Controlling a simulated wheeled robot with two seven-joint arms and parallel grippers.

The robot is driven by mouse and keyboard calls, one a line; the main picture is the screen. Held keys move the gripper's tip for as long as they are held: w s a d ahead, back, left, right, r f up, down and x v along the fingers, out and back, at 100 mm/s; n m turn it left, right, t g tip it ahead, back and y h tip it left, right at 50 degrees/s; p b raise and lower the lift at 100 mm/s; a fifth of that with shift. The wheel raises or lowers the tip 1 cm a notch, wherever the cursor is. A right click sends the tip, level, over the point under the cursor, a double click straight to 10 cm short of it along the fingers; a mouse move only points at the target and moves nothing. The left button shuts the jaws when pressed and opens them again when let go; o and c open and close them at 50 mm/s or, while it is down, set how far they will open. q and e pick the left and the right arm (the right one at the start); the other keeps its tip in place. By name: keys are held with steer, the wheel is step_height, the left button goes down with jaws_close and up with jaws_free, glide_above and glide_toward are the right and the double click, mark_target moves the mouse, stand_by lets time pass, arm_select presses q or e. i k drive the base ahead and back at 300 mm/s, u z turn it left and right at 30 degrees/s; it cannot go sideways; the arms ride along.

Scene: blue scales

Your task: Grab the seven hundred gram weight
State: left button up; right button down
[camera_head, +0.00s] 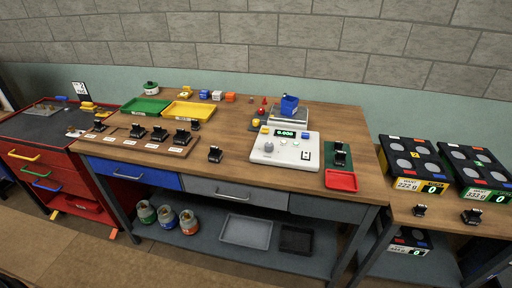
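Several black weights stand in a row on a wooden rack (115,142) with white labels, on the left of the wooden workbench (235,125). The labels are too small to read, so I cannot tell which weight is seven hundred grams. Rack weights include one at the right end (181,138), one beside it (159,134) and one further left (137,131). Another black weight (215,154) stands alone on the bench, right of the rack. Two more small black weights, a left one (420,210) and a right one (472,216), stand on the right table. Neither gripper is in view.
A white scale panel (285,149) with a green display sits mid-bench, with a blue container (289,105) behind it. Green (146,106) and yellow (188,111) trays lie at the back left. A red tray (341,180) lies near the front right. Scales (411,165) fill the right table.

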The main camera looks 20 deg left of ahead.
mark_target(215, 155)
steer(key=z, duration=0.15)
steer(key=i, duration=0.9)
steer(key=u, duration=0.3)
